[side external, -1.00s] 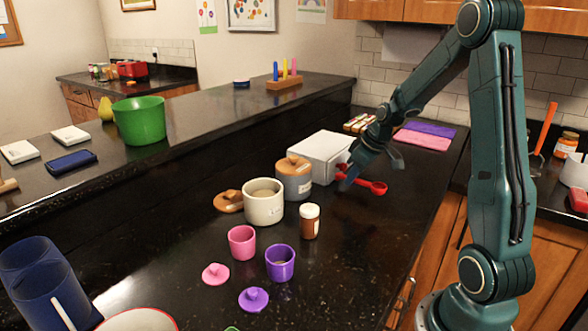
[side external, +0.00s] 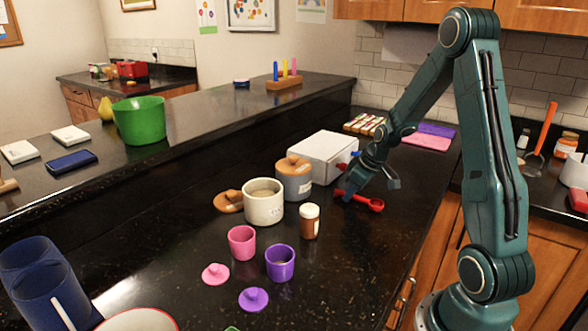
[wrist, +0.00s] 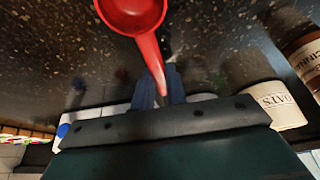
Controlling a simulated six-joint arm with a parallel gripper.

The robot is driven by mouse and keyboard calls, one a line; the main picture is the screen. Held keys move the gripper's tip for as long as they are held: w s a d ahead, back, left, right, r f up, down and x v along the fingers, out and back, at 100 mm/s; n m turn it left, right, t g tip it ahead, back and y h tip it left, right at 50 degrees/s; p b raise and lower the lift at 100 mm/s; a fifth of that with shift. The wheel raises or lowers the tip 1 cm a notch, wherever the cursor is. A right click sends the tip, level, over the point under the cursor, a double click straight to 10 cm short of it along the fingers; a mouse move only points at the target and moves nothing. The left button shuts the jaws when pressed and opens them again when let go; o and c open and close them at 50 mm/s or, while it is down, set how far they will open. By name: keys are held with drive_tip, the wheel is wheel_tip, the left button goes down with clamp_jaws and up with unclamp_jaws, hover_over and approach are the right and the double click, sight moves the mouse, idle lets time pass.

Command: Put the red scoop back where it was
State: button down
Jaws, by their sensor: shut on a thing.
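The red scoop (side external: 375,204) is at the counter's middle right, to the right of the lidded grey canister (side external: 294,178) and in front of the white box (side external: 322,157). My gripper (side external: 348,193) points down and is shut on the scoop's handle. In the wrist view, the scoop's red bowl (wrist: 132,12) is at the top and its handle runs down between my blue fingertips (wrist: 158,88). I cannot tell whether the scoop touches the counter or hangs just above it.
An open cream canister (side external: 263,203), a brown jar with a white cap (side external: 310,222), a pink cup (side external: 242,242) and a purple cup (side external: 280,263) stand to the left and front. Pink and purple cloths (side external: 424,140) lie behind. The counter right of the jar is clear.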

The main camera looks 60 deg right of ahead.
sight(366, 200)
drive_tip(key=c, duration=1.4)
unclamp_jaws()
drive_tip(key=shift+f, duration=0.1)
drive_tip(key=shift+c, duration=0.2)
drive_tip(key=v, duration=1.2)
drive_tip(key=shift+a, duration=0.1)
